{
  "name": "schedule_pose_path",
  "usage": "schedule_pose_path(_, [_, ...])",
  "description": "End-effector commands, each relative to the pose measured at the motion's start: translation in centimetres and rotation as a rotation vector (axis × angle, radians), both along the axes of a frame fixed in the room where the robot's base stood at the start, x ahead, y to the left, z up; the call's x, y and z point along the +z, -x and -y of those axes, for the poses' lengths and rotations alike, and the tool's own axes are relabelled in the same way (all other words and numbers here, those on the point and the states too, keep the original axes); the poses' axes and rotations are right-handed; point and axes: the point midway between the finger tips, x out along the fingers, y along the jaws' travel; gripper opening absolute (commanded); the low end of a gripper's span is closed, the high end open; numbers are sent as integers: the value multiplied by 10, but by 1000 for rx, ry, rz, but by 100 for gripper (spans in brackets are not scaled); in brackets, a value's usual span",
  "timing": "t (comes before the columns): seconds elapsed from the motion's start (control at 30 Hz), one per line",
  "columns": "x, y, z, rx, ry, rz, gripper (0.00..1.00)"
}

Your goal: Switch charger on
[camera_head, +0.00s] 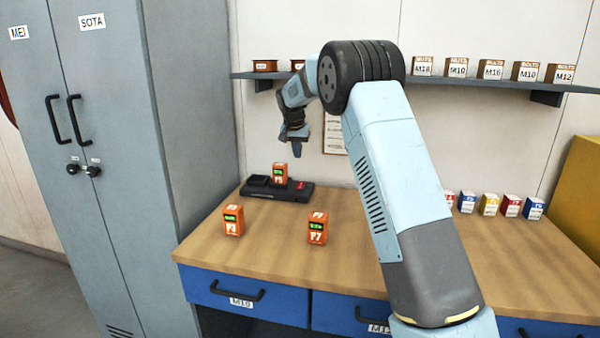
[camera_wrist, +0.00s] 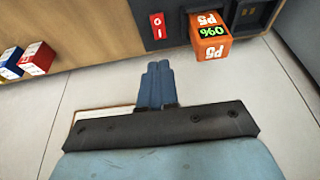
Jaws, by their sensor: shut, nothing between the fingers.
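The black charger (camera_head: 292,193) sits at the back left of the wooden workbench. Its red rocker switch (camera_head: 301,186), marked O and I, also shows in the wrist view (camera_wrist: 158,26); I cannot tell which side is pressed. An orange battery marked P5 (camera_head: 280,173) stands in one charger bay; it shows upside down in the wrist view (camera_wrist: 209,38), with a green display that seems to read 0%. The other bay looks empty. My gripper (camera_head: 297,150) is shut and empty above the charger. Its fingertips (camera_wrist: 160,66) are apart from the switch.
Two more orange batteries stand on the bench, one at left (camera_head: 233,220) and one marked P7 (camera_head: 318,228). Several small coloured boxes (camera_head: 485,203) stand at right. A shelf (camera_head: 480,84) with labelled boxes runs behind my arm. A grey locker (camera_head: 165,120) borders the left side.

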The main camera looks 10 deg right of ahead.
Motion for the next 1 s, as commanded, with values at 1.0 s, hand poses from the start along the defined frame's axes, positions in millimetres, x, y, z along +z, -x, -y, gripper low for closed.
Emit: schedule_pose_path(1.0, [-38,-16,4,3,4,8,0])
